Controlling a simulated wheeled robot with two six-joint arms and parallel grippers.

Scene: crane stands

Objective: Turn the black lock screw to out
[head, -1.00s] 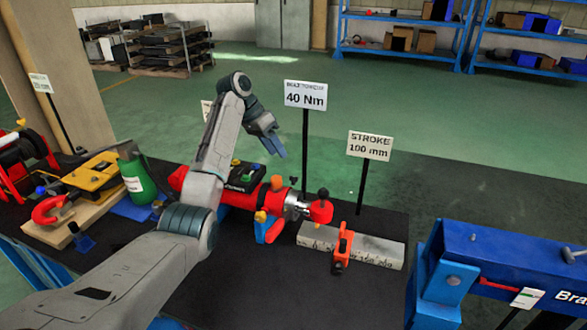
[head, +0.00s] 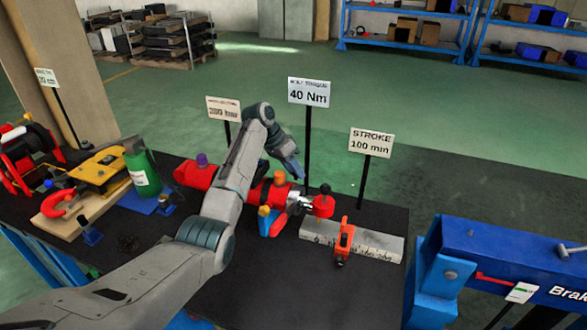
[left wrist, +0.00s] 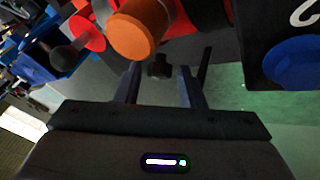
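The red tool (head: 198,175) lies across the dark table, partly hidden behind my left arm. It has an orange knob (head: 281,177), also close in the left wrist view (left wrist: 138,32). A small dark cross-shaped piece (left wrist: 160,68) shows between the fingertips in the left wrist view; it may be the black lock screw, but I cannot tell for sure. A black ball knob (head: 325,188) sits on the red end piece. My left gripper (head: 297,172) is above and behind the tool; its fingers (left wrist: 160,80) are apart, with no visible contact. My right gripper is out of view.
Signs on posts, 40 Nm (head: 309,91) and STROKE 100 mm (head: 371,143), stand behind the tool. A grey scale block (head: 375,246) with an orange clamp (head: 344,240) lies right of it. A green bottle (head: 142,172) stands left. A blue press (head: 500,255) is at right.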

